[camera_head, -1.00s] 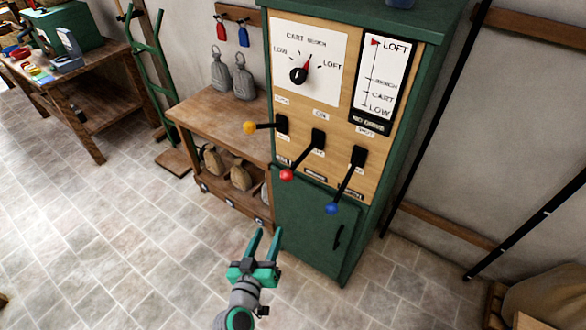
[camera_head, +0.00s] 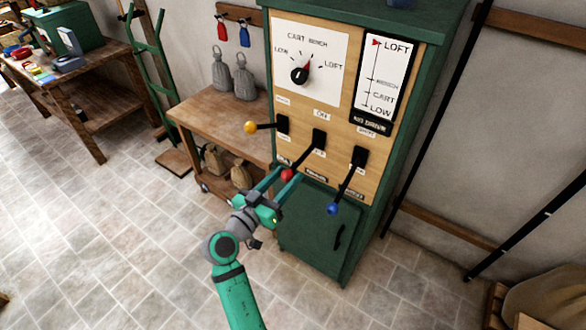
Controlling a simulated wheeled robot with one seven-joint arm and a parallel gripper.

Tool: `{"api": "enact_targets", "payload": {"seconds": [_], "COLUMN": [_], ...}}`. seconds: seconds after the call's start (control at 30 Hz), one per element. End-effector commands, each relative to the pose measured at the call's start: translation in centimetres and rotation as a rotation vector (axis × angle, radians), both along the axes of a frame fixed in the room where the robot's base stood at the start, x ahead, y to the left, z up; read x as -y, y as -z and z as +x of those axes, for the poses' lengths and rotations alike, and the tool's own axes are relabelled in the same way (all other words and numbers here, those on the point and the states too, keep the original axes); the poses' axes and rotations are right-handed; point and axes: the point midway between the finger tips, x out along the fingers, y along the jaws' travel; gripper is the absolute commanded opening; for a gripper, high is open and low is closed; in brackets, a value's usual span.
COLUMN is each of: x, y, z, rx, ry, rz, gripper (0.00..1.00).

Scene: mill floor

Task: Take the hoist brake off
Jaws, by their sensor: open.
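A green control cabinet (camera_head: 313,235) with a tan panel carries three levers. The yellow-knobbed lever (camera_head: 250,127) points left. The blue-knobbed lever (camera_head: 333,209) hangs down. I cannot read clearly which label names the brake. My gripper (camera_head: 286,177) is open, its fingertips at the red knob, one on either side of it in the picture. I cannot tell whether they touch it.
A dial (camera_head: 301,74) and a level scale (camera_head: 382,75) with a red marker at LOFT sit above the levers. A wooden bench (camera_head: 215,118) with grey weights (camera_head: 243,80) stands to the left. Sacks lie on its lower shelf. The tiled floor in front is clear.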

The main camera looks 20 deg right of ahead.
Motion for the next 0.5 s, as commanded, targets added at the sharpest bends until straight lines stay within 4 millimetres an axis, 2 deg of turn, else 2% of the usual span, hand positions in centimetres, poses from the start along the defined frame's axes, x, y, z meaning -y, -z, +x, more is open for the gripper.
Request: {"api": "enact_targets", "payload": {"seconds": [0.2,0.5], "x": [2.2,3.2], "y": [0.0,0.0], "z": [2.0,2.8], "rx": [0.000,0.000], "ry": [-0.003,-0.006], "rz": [0.000,0.000], "gripper": [0.42,0.42]}}
